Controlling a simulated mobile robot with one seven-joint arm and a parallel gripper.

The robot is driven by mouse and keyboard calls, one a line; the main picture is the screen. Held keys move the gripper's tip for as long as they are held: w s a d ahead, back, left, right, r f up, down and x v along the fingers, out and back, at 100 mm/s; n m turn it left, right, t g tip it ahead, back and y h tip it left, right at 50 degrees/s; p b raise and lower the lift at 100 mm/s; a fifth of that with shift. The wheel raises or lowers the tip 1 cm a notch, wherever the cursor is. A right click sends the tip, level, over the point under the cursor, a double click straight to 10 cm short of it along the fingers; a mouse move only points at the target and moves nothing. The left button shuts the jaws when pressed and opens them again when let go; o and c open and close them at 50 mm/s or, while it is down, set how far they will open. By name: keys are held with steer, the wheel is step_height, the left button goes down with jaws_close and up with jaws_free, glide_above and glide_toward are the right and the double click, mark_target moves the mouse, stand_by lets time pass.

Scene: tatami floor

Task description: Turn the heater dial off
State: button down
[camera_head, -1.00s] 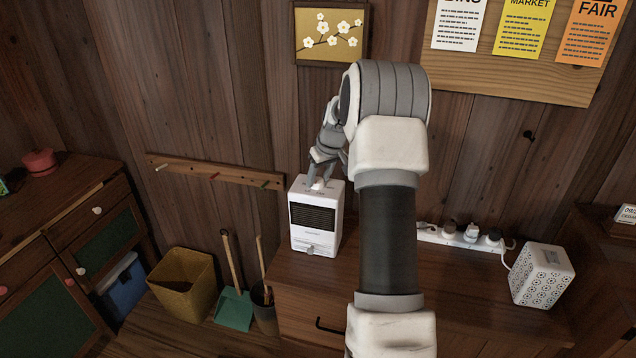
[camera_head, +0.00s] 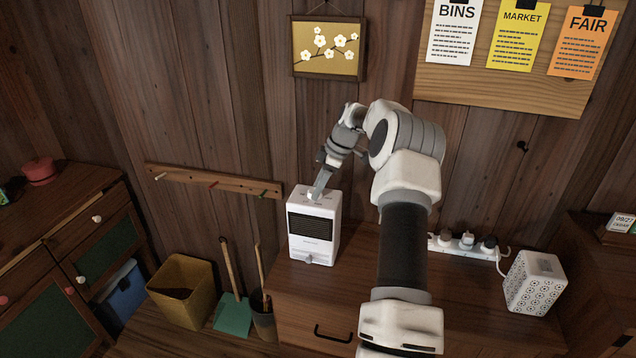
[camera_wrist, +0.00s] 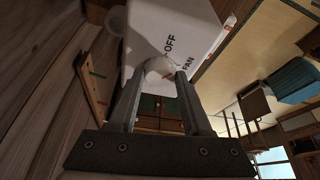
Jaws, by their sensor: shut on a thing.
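The white heater (camera_head: 326,226) stands upright on the wooden cabinet, with a dark grille on its front. Its top carries printed labels; "OFF" and "FAN" are readable in the wrist view, where the heater's top (camera_wrist: 195,25) fills the upper middle. My gripper (camera_head: 317,195) reaches down onto the heater's top. In the wrist view my gripper (camera_wrist: 160,75) is shut on the white dial (camera_wrist: 159,67), one finger on each side. The fingers partly hide the dial, and I cannot tell which label it points to.
A white power strip (camera_head: 462,246) and a white patterned box (camera_head: 535,283) stand to the right on the cabinet (camera_head: 365,290). A peg rail (camera_head: 213,181) is on the wall at left. A yellow bin (camera_head: 183,290) and a green dustpan (camera_head: 233,313) are at lower left.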

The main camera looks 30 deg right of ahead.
steer(key=n+p, duration=0.1)
steer(key=n+g+p, duration=0.1)
steer(key=n, duration=0.1)
steer(key=shift+w+r+n+y, duration=0.1)
steer(key=shift+w+n+y, duration=0.05)
steer(key=shift+n+y, duration=0.2)
steer(key=shift+f+n+g+p, duration=0.2)
steer(key=shift+n+g+p, duration=0.6)
steer(key=shift+n+p, duration=0.6)
steer(key=shift+n, duration=0.25)
steer(key=shift+c, duration=1.6)
jaws_free()
steer(key=shift+w+d, duration=0.1)
steer(key=shift+r, duration=0.15)
